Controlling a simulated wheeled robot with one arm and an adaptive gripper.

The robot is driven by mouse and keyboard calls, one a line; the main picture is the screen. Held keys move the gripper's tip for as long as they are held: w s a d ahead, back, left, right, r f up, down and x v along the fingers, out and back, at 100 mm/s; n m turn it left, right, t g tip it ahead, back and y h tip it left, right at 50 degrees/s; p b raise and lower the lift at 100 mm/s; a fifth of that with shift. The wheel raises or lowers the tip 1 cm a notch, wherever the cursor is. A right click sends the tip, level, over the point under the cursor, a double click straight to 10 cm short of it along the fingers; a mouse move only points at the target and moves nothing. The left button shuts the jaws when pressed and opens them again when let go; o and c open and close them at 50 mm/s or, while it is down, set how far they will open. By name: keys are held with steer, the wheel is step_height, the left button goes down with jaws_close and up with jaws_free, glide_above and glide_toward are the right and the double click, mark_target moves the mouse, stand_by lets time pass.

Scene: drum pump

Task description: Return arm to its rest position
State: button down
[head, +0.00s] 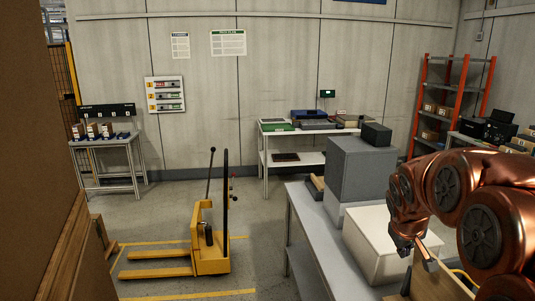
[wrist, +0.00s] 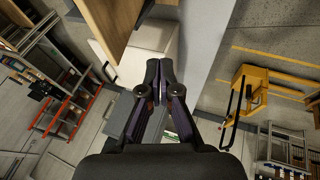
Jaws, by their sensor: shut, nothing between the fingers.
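My gripper (wrist: 159,80) shows in the middle of the wrist view. Its two dark fingers are together with nothing between them.
A grey bench (head: 318,240) holds a white box (head: 375,245) and a tall grey box (head: 362,170) close to my arm. A wooden panel (head: 435,280) stands below it. A yellow pallet truck (head: 208,245) stands on the floor left of the bench. An orange rack (head: 447,100) is behind.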

steer(key=s+a+f+g+y, duration=0.1)
steer(key=s+a, duration=0.4)
steer(key=s, duration=0.7)
steer(key=s+a+f+m+g+y, duration=0.1)
steer(key=s+a, duration=0.4)
steer(key=s, duration=0.7)
steer(key=s+a+f+g+y, duration=0.1)
steer(key=s+a+f+g, duration=0.2)
steer(key=s, duration=0.9)
steer(key=a+g, duration=0.1)
steer(key=a, duration=0.2)
steer(key=shift+m, duration=0.4)
